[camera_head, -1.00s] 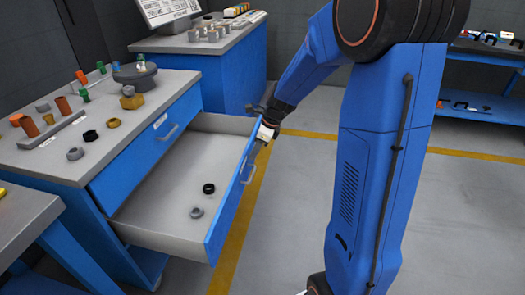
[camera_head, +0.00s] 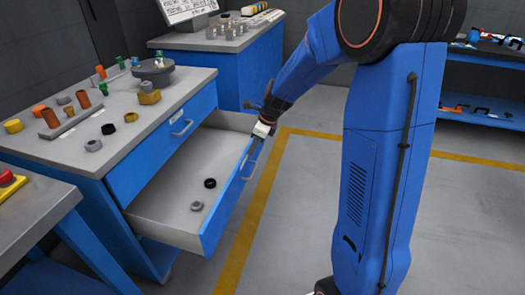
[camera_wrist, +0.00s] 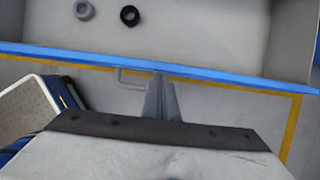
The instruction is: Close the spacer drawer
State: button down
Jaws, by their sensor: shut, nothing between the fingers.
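The spacer drawer (camera_head: 172,215) is pulled out of the blue cabinet (camera_head: 130,180), below a shut upper drawer (camera_head: 165,140). A black ring and a grey ring lie inside it. My gripper (camera_head: 254,152) is at the outside of its blue front panel, toward the far end. In the wrist view my gripper (camera_wrist: 161,80) is shut and empty, its tips at the blue front edge (camera_wrist: 220,76). The drawer handle (camera_wrist: 130,78) is just left of the fingers there. I cannot tell whether the tips touch the panel.
Several spacers, pegs and a round grey dish (camera_head: 155,70) stand on the cabinet top. A bench with a red button (camera_head: 7,178) is at the near left. Another blue cabinet (camera_head: 230,65) stands behind. The floor right of the drawer is clear around my arm.

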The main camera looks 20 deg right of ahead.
jog(key=w+a, duration=1.3)
jog(key=a, duration=0.5)
